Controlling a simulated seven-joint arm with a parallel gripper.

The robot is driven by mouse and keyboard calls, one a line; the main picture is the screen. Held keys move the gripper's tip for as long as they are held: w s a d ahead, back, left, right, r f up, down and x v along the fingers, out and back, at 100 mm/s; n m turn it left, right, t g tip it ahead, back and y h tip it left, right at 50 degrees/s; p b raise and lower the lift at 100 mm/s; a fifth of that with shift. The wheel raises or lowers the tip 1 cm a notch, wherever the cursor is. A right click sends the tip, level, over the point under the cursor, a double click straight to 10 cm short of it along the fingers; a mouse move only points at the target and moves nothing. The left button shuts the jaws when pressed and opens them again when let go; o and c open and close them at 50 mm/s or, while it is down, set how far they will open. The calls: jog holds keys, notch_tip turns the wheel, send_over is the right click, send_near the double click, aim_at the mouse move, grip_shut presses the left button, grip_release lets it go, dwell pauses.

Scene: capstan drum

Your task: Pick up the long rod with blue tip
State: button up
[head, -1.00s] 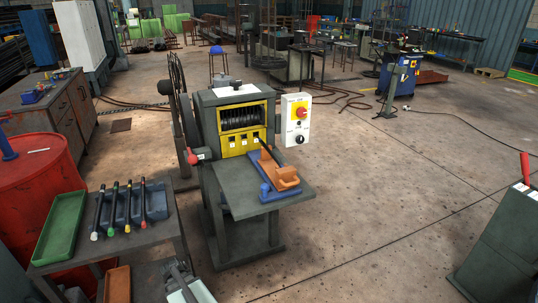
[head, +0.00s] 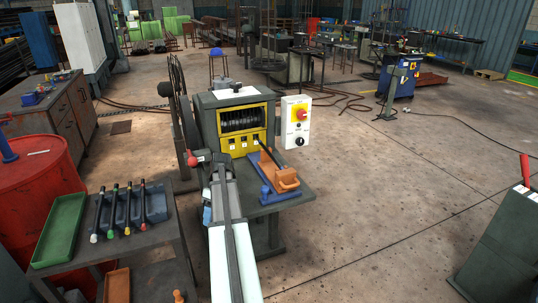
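Several dark rods (head: 112,212) lie side by side on a blue-grey rack (head: 155,206) on the cart at left. My gripper (head: 222,160) is at the far end of my arm, in front of the capstan machine's left side and right of the rods. It is small and seen from behind, so its fingers cannot be told apart. Nothing can be seen held in it.
The capstan machine (head: 205,106) has a shelf with an orange block (head: 271,168) and a blue part (head: 268,196). A red-knobbed lever (head: 192,160) is close to my gripper. A green tray (head: 60,230) lies left of the rods. A red drum (head: 40,180) stands behind.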

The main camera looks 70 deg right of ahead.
jog(key=s+d+r+m+t+h, duration=0.3)
jog(key=d+r+m+h, duration=0.15)
jog(key=d+r, duration=1.1)
jog(key=m+h, duration=0.4)
jog(key=m, duration=0.1)
send_near(269, 151)
jog(key=x, duration=0.2)
jog(key=shift+w+a+f+n, duration=0.15)
jog(key=shift+w+f+n, duration=0.1)
jog(key=shift+f, duration=0.1)
jog(key=shift+x, duration=2.6)
jog(key=shift+s, duration=0.2)
grip_shut()
